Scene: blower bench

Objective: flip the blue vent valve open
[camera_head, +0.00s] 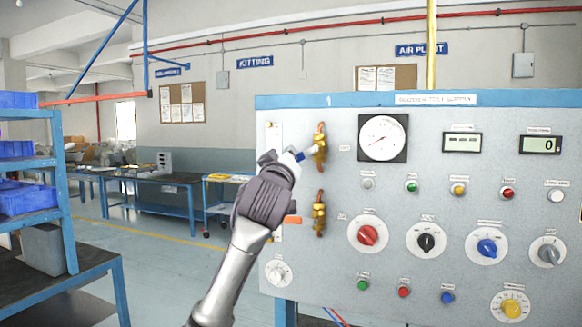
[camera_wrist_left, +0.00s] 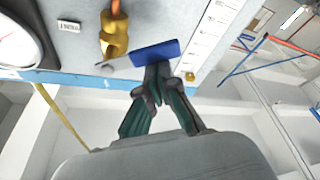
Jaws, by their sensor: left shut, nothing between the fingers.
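The blue vent valve is the upper brass valve (camera_head: 320,150) at the panel's left side. Its blue handle (camera_head: 300,157) sticks out sideways to the left, across the upright pipe. In the left wrist view the brass valve body (camera_wrist_left: 114,36) and the wide blue handle (camera_wrist_left: 156,52) show close up. My left gripper (camera_wrist_left: 156,70) is shut and empty, its fingertips at the blue handle's edge. Whether they touch it I cannot tell. In the head view my left gripper (camera_head: 285,160) largely hides its own fingers. My right gripper is not in view.
A lower brass valve (camera_head: 319,214) with an orange handle (camera_head: 293,219) sits below. The grey panel (camera_head: 390,285) carries a round gauge (camera_head: 382,138), displays, buttons and knobs. A blue shelf rack (camera_head: 63,190) stands at left. Open floor lies between.

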